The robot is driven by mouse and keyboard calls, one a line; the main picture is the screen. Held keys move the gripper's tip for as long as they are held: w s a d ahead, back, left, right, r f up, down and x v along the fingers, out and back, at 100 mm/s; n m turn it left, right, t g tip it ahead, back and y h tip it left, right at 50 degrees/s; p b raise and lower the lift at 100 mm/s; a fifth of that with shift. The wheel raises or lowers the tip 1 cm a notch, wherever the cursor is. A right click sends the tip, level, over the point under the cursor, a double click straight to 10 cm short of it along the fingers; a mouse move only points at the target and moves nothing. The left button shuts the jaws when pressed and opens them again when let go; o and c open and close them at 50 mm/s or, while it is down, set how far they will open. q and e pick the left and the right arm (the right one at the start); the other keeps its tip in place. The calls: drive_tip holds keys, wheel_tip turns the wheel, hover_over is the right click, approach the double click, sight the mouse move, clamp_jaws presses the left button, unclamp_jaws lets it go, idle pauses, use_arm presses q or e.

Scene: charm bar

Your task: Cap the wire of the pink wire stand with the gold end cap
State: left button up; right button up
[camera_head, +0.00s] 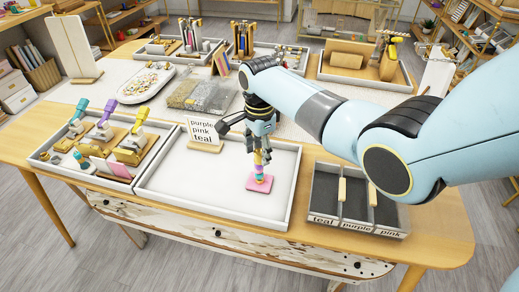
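The pink wire stand shows as a flat pink base (260,183) in the right part of the middle tray. Stacked coloured beads (259,165), purple, yellow and teal by their look, rise upright from it. My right gripper (259,149) points down directly over the stack, its dark fingertips at the stack's top. The fingers hide the wire's tip, and I cannot tell whether they are closed or touching it. I cannot make out the gold end cap; it may be hidden between the fingers. My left gripper is out of view.
A card (204,133) reading purple, pink, teal stands at the middle tray's back. The left tray (74,176) holds several teal, purple and yellow-topped pieces. A dark sorter (323,196) labelled teal, purple, pink stands at right. The middle tray's left part (185,180) is bare.

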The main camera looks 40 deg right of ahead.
drive_tip(key=shift+o, duration=0.7)
wheel_tip(320, 180, up, 12)
idle(0.7)
